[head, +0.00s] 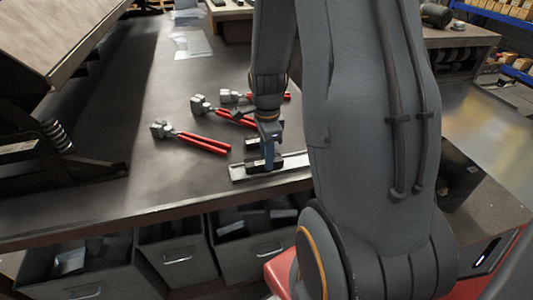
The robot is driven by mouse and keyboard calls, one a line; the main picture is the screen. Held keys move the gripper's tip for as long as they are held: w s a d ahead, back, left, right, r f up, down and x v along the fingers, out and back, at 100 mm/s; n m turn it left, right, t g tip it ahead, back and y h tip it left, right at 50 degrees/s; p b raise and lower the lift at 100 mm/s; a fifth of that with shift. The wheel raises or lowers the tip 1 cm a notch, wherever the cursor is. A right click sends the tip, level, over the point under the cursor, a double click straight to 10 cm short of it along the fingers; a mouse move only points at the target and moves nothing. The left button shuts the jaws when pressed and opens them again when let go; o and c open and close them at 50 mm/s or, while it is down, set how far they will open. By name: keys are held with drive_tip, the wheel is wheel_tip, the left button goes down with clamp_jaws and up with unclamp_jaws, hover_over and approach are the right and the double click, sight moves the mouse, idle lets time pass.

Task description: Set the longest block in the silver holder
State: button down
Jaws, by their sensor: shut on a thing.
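The silver holder (240,175) is a pale, flat metal tray near the front edge of the workbench. My gripper (269,160) points down over it and is shut on a dark block (254,164). That block lies lengthwise along the holder, at or just above its surface; I cannot tell whether it touches. A second dark block (252,143) lies just behind the holder, partly hidden by my gripper. Which block is longest cannot be judged well from here. My arm hides what lies to the right of the holder.
Several red-handled hand tools (203,143) lie on the workbench (130,200) behind and left of the holder. A dark machine with a spring (57,134) stands at the left. Papers (190,44) lie farther back. Grey drawers (178,255) sit below. The bench's front left is clear.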

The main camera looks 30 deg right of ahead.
idle(0.4)
drive_tip(key=c, duration=1.3)
unclamp_jaws()
drive_tip(key=shift+r+b, duration=0.75)
drive_tip(key=shift+r, duration=3.1)
drive_tip(key=s+a+n, duration=0.2)
drive_tip(key=a+n, duration=0.2)
drive_tip(key=n, duration=0.3)
drive_tip(key=s+a+n+t, duration=0.1)
drive_tip(key=s+a+n, duration=0.2)
drive_tip(key=a+n, duration=0.2)
drive_tip(key=s+a+n, duration=0.2)
drive_tip(key=a+n, duration=0.3)
drive_tip(key=n, duration=0.4)
drive_tip(key=shift+s+r, duration=0.2)
drive_tip(key=shift+r, duration=0.1)
